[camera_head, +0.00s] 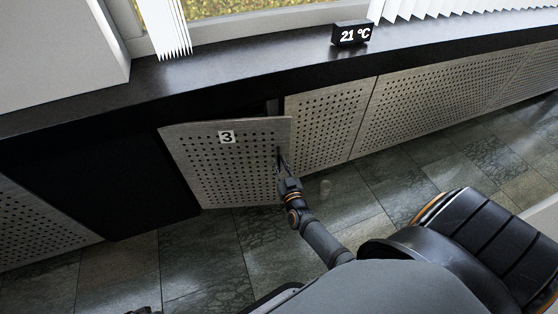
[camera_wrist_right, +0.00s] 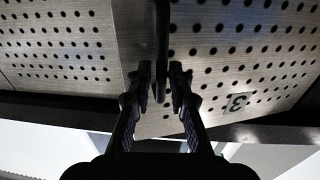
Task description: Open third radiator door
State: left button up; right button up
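The third radiator door (camera_head: 220,165) is a grey perforated panel with a "3" label. It stands ajar, its right side swung out from the cabinet and a dark gap behind its top right. My right gripper (camera_head: 281,162) is at the door's right edge. In the right wrist view, the fingers of my right gripper (camera_wrist_right: 160,80) converge closely on both sides of a dark upright bar handle (camera_wrist_right: 161,45). The door also shows there (camera_wrist_right: 240,60), its label upside down. A small dark part at the head view's bottom edge may be my left gripper (camera_head: 145,310).
A dark open bay (camera_head: 130,185) lies left of the door, with another perforated panel (camera_head: 35,230) beyond. Shut panels (camera_head: 325,120) continue right. The tiled floor (camera_head: 200,265) before the door looks clear.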

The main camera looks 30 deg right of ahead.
jog(key=p+v, duration=0.3)
jog(key=v, duration=0.7)
jog(key=shift+s, duration=0.15)
jog(key=shift+a, duration=0.1)
dwell(0.3)
jog(key=shift+p, duration=0.5)
jog(key=shift+c, duration=0.5)
